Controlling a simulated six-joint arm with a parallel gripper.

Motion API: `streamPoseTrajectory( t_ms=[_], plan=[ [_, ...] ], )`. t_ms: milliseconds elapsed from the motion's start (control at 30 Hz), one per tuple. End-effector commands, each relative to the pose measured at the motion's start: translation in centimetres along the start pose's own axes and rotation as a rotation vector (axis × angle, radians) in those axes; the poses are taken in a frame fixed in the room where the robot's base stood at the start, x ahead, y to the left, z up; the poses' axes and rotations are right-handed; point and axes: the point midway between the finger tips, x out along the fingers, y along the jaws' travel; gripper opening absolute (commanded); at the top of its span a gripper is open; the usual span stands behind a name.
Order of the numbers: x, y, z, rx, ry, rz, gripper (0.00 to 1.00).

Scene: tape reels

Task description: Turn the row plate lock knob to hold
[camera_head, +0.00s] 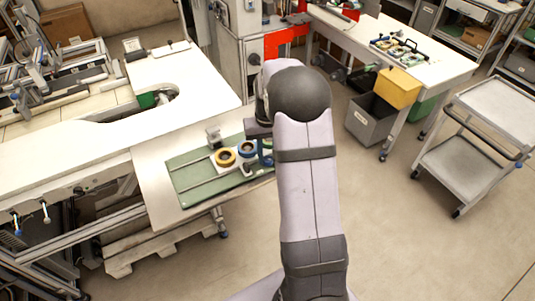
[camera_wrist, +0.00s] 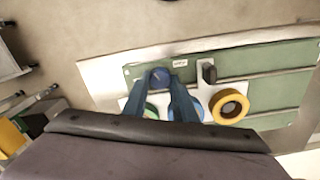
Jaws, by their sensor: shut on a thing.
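A blue round knob (camera_wrist: 160,76) stands on the green board (camera_wrist: 265,98) near a small white label in the wrist view. My gripper (camera_wrist: 161,82) has its two blue fingers on either side of this knob and is shut on it. I cannot read which position the knob points to. In the head view my gripper (camera_head: 265,159) is partly hidden by my arm, at the right part of the green board (camera_head: 197,178). A second, dark knob (camera_wrist: 209,73) stands to the right in the wrist view, apart from the fingers.
A yellow reel (camera_wrist: 230,107) and a blue reel (camera_head: 248,149) sit on a white plate beside the fingers. A green reel (camera_wrist: 150,111) is partly hidden behind a finger. A grey upright block (camera_head: 213,137) stands at the board's far edge. The board's left part is clear.

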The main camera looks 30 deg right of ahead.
Motion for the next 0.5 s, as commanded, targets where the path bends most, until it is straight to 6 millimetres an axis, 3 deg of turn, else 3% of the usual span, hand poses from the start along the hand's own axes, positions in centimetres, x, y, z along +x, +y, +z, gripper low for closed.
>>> streamPoseTrajectory(
  t_ms=[500],
  plan=[
    [-0.19,0.13,-0.16,0.396,0.006,-0.001,0.03]
  ],
)
